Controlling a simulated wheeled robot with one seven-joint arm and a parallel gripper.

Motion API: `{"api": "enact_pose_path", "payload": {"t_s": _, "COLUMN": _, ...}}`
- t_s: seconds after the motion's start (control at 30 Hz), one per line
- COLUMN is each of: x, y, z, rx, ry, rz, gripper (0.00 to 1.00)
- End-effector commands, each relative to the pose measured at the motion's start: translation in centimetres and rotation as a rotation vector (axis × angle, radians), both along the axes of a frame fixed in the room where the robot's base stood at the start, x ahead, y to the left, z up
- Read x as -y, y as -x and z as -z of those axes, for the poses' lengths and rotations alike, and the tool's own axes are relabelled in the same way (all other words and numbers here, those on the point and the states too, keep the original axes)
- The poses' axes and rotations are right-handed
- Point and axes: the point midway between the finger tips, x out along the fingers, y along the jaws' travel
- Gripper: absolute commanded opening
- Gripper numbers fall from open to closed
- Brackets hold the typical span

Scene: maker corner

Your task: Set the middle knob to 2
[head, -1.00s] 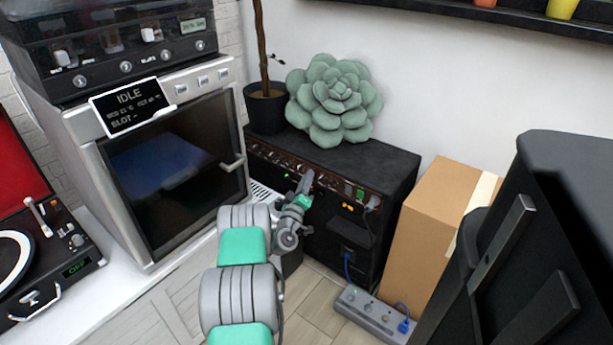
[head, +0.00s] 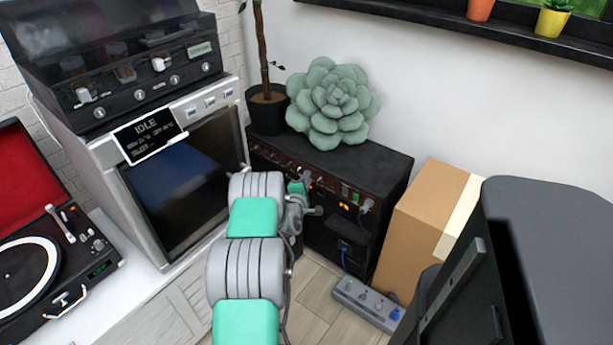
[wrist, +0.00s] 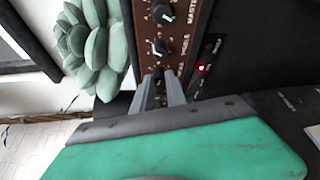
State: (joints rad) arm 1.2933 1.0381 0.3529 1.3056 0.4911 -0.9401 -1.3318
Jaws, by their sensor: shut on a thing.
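The black amplifier (head: 375,165) stands by the wall, with a brown panel (head: 275,148) of small knobs along its upper edge. My gripper (head: 306,186) reaches to this panel in the head view and covers part of it. In the wrist view, my gripper (wrist: 160,85) has its two grey fingers close together at the panel, shut on a knob that they mostly hide. Two pointer knobs show beyond the fingertips, a nearer knob (wrist: 160,48) and a farther knob (wrist: 162,13) by the lettering "MASTER". The held knob's label and setting cannot be read.
A green succulent-shaped cushion (head: 333,103) and a potted plant (head: 267,110) are on the amplifier. A cardboard box (head: 420,220) and a power strip (head: 365,303) are to its right. An oven-like machine (head: 185,185) stands left of my arm. A dark object (head: 550,240) fills the right side.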

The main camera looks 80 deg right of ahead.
Motion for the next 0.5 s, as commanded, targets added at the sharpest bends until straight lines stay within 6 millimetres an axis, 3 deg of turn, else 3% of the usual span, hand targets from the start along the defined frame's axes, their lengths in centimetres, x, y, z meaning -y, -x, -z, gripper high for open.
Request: {"api": "enact_pose_path", "payload": {"t_s": 0.5, "x": 0.09, "y": -0.22, "z": -0.34, "rx": -0.335, "ry": -0.144, "rz": 0.0, "gripper": 0.0}}
